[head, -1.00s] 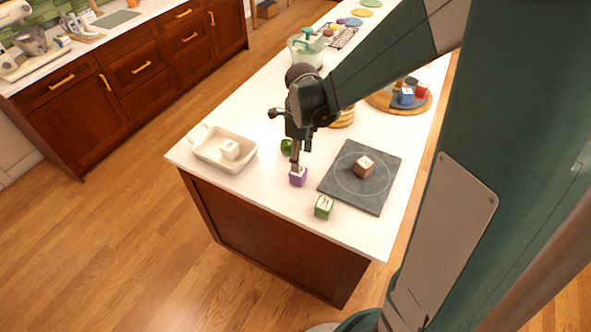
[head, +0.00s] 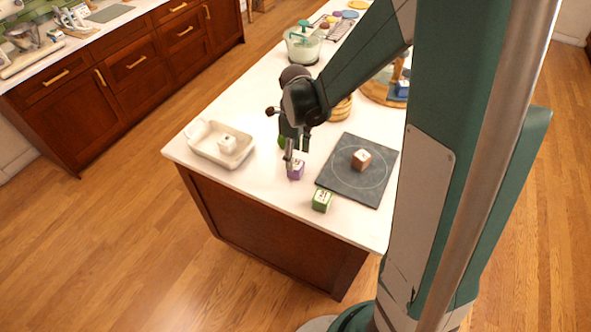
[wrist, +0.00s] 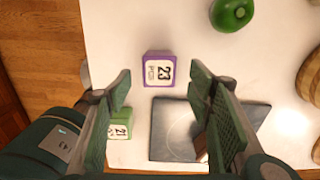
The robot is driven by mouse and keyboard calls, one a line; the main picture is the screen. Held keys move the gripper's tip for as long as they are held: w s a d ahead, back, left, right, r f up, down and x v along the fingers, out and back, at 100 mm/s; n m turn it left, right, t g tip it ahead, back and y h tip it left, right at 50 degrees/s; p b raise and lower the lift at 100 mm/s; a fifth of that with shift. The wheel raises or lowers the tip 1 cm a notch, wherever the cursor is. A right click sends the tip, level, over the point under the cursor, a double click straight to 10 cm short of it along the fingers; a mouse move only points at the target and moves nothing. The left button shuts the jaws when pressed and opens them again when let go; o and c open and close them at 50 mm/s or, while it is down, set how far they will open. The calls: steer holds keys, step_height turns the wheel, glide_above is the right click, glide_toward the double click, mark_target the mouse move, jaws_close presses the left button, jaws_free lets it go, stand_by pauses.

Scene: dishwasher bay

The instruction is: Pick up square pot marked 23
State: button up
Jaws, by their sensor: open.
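The square pot marked 23 (head: 296,171) is a purple cube with a white top, on the white counter near its front edge. In the wrist view the pot (wrist: 159,69) shows its black "23" upside-free but turned sideways, just ahead of the gap between the fingers. My gripper (head: 297,151) is open and empty, above and beside the pot. In the wrist view both fingers of my gripper (wrist: 160,92) stand wide apart, with the pot not between the tips. In the head view a finger partly covers the pot's left side.
A green cube marked 21 (wrist: 120,129) stands near the pot. A brown cube (head: 361,159) sits on a dark slab (head: 346,180) to the right. A white dish (head: 205,150) holds a white cube (head: 227,143) at left. A green round object (wrist: 232,14) lies behind the pot.

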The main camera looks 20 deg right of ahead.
mark_target(296, 164)
steer(key=shift+f, duration=0.65)
steer(key=shift+f, duration=0.1)
steer(key=shift+s+f, duration=0.1)
steer(key=shift+f, duration=2.35)
steer(key=shift+c, duration=0.2)
steer(key=c, duration=1)
